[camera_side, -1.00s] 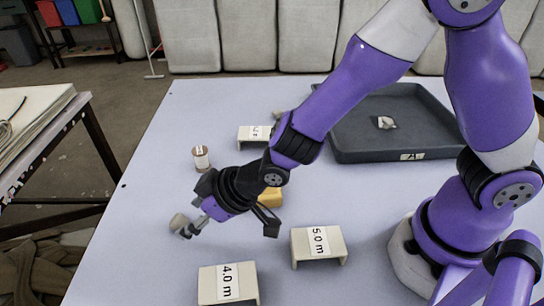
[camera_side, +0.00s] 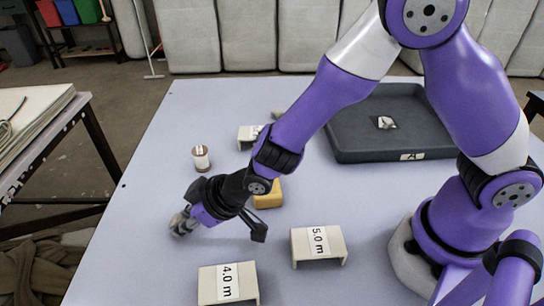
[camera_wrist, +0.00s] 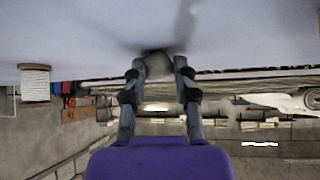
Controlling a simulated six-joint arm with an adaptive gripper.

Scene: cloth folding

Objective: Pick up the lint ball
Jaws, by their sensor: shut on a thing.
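The lint ball (camera_wrist: 158,66) is a small grey-beige lump between my fingertips in the wrist view. My gripper (camera_side: 181,226) is low over the left part of the table in the side view, and its fingers are shut on the lint ball. In the wrist view my gripper (camera_wrist: 159,72) has one finger on each side of the lump. In the side view the fingers mostly hide the lint ball. Whether it still touches the table is hard to tell.
A thread spool (camera_side: 201,158) stands behind my gripper. A yellow block (camera_side: 267,193) lies to its right. Blocks marked 4.0 m (camera_side: 228,283) and 5.0 m (camera_side: 318,245) stand in front. A dark tray (camera_side: 345,148) holding a small pale scrap lies at the back right.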

